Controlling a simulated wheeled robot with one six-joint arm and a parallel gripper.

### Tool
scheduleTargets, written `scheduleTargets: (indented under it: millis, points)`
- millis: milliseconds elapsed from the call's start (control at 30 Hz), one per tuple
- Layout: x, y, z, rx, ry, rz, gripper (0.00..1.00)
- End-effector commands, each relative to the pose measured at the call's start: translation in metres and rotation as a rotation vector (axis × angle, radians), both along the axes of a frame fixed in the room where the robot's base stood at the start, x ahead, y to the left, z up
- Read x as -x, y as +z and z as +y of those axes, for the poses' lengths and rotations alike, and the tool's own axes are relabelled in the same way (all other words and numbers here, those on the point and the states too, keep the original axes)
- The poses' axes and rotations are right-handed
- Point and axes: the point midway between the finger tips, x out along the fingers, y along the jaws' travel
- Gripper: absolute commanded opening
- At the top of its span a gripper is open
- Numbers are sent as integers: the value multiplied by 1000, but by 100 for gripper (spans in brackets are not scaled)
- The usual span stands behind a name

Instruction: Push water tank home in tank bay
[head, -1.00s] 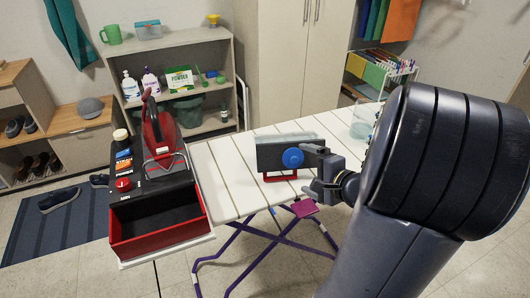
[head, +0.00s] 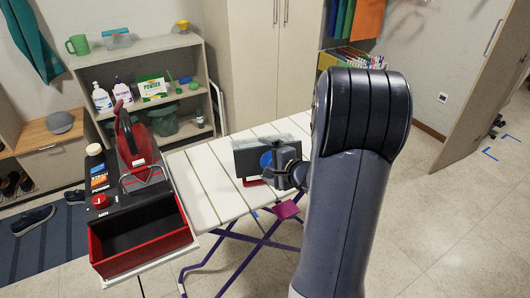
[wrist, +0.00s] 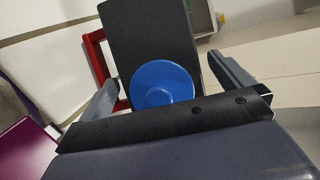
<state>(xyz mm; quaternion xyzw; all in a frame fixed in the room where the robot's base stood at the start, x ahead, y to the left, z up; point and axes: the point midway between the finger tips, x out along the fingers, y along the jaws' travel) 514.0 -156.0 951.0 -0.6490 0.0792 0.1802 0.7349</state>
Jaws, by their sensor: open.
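The water tank (head: 252,158) stands on the white slatted board, with a dark front face, a clear top and a red handle low down. Its round blue cap (wrist: 162,84) faces my gripper in the wrist view. My gripper (head: 278,170) is open in front of the tank, with one finger on each side of the cap in the wrist view. I cannot tell whether the fingers touch the tank. The tank bay (head: 182,241) is the open, empty red-walled box at the front of the black steam station, left of the tank.
A red iron (head: 137,142) sits on the station, left of the board (head: 205,190). A shelf (head: 150,57) with bottles stands behind, beside a closed cabinet (head: 245,60). The board between tank and station is clear. A magenta pad (head: 287,210) lies below the board's edge.

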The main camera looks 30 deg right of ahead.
Motion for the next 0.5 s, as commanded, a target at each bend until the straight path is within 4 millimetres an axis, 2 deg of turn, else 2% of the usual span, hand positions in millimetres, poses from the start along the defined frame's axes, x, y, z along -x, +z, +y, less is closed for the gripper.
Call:
scheduleTargets:
  millis: [100,367,500]
  points:
    - [-7,-3,2,0,1,0,100]
    - [-8,-4,2,1,0,0,99]
    - [-8,-3,2,0,0,0,88]
